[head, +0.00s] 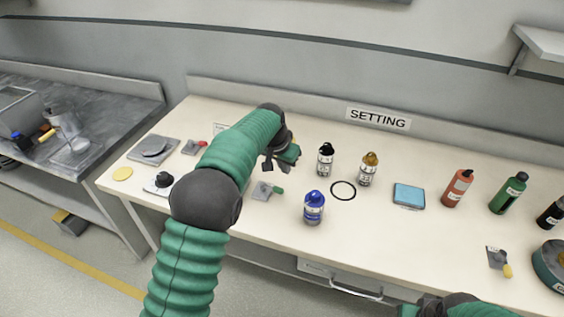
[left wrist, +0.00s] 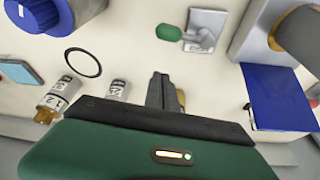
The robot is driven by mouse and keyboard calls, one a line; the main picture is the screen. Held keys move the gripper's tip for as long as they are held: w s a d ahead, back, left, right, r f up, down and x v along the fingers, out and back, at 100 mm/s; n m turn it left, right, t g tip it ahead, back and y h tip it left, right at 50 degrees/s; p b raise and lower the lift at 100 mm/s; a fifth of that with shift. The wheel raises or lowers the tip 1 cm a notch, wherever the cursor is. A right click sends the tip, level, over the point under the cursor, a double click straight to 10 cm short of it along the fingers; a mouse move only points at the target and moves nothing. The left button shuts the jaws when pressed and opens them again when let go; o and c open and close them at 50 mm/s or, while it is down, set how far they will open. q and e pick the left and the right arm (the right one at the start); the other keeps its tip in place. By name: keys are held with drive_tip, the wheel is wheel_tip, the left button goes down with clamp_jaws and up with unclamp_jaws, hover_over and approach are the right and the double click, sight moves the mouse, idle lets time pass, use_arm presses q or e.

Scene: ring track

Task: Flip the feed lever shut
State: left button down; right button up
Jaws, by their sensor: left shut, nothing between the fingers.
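Three small levers on grey plates show on the bench in the head view: one with a green handle (head: 274,189), one with a red handle (head: 202,144) and one with a yellow handle (head: 507,270). I cannot read which is the feed lever. The green-handled lever also shows at the top of the left wrist view (left wrist: 170,33), lying over to the left there. My left gripper (head: 268,165) is above the bench behind the green-handled lever, apart from it; its fingers (left wrist: 160,88) are shut and empty. Only part of my right arm shows at the lower right.
A blue pad (head: 409,195) lies farther right. A blue panel (left wrist: 280,97) shows in the left wrist view. My left arm hides part of the bench.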

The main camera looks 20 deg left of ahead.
sight(272, 189)
use_arm(q)
drive_tip(key=shift+x, duration=1.2)
drive_tip(key=s, duration=0.2)
drive_tip(key=s+b, duration=0.1)
drive_tip(key=shift+s+a+f, duration=0.15)
drive_tip(key=shift+a+f, duration=0.05)
drive_tip(key=shift+f, duration=0.1)
drive_tip(key=shift+s+a, duration=0.15)
drive_tip(key=shift+s, duration=0.25)
drive_tip(key=shift+w, duration=0.15)
drive_tip(key=shift+s, duration=0.2)
